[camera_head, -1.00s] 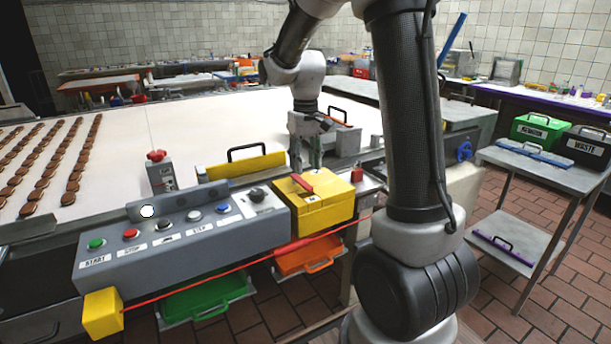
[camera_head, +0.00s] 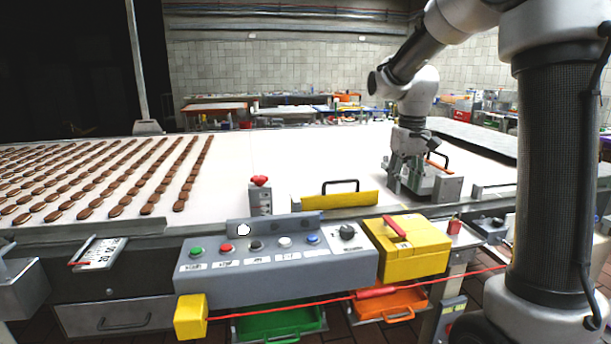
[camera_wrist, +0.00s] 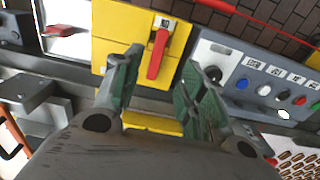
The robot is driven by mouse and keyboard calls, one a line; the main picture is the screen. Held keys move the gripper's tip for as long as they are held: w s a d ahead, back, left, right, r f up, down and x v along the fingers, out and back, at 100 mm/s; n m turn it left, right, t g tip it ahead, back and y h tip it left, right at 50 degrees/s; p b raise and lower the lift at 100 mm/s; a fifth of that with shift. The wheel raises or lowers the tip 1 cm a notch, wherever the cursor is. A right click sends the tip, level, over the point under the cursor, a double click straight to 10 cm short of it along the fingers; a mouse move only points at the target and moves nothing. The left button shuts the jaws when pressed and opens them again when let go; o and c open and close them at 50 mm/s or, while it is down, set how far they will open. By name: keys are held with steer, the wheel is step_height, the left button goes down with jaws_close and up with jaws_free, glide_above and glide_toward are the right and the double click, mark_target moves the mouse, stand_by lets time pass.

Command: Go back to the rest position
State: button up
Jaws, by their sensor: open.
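My gripper (camera_head: 408,185) hangs from my arm above the right part of the white conveyor table, behind the yellow switch box. In the wrist view my gripper (camera_wrist: 160,85) shows two green-padded fingers spread apart with nothing between them. The yellow box (camera_head: 425,262) with its red handle (camera_head: 394,227) also shows beyond the fingertips in the wrist view (camera_wrist: 117,20), where the red handle (camera_wrist: 157,54) appears clear of both fingers.
A grey control panel (camera_head: 275,272) with coloured buttons stands at the table's front edge. A red emergency button (camera_head: 260,181) and a yellow handled piece (camera_head: 335,200) stand behind it. Rows of brown biscuits (camera_head: 100,175) lie on the white belt (camera_head: 225,170) at left.

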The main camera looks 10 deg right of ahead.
steer(key=s+r+t, duration=0.1)
steer(key=s+t, duration=0.1)
steer(key=s, duration=1)
steer(key=s+a+r+t, duration=0.1)
steer(key=s+r+t, duration=0.1)
steer(key=s, duration=1)
steer(key=shift+s, duration=0.4)
